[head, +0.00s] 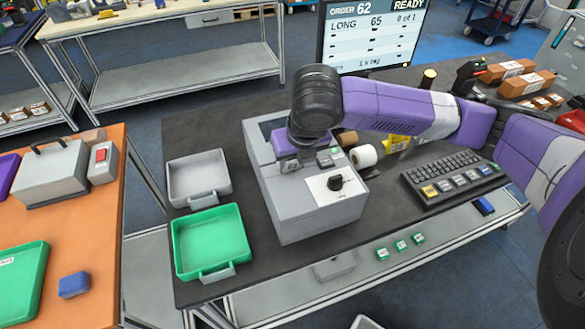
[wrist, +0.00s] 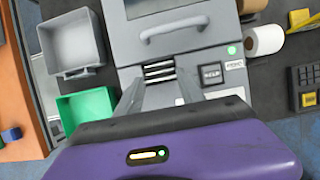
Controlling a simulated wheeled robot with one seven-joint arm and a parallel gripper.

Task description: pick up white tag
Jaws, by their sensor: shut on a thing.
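My gripper (wrist: 159,80) is at the front of the grey label printer (wrist: 176,30), its two fingers at either side of the slot. A small white tag (wrist: 159,70) with dark stripes shows between the fingertips, and the gripper is shut on it. How far the tag is clear of the slot cannot be told. The printer (head: 293,215) stands on the dark table there.
A grey tray (head: 198,163) and a green tray (head: 180,250) are left of the printer. A white roll (head: 363,156) and a keyboard (head: 452,178) lie to its right. A monitor (head: 372,35) stands behind. An orange table (head: 80,245) is at the far left.

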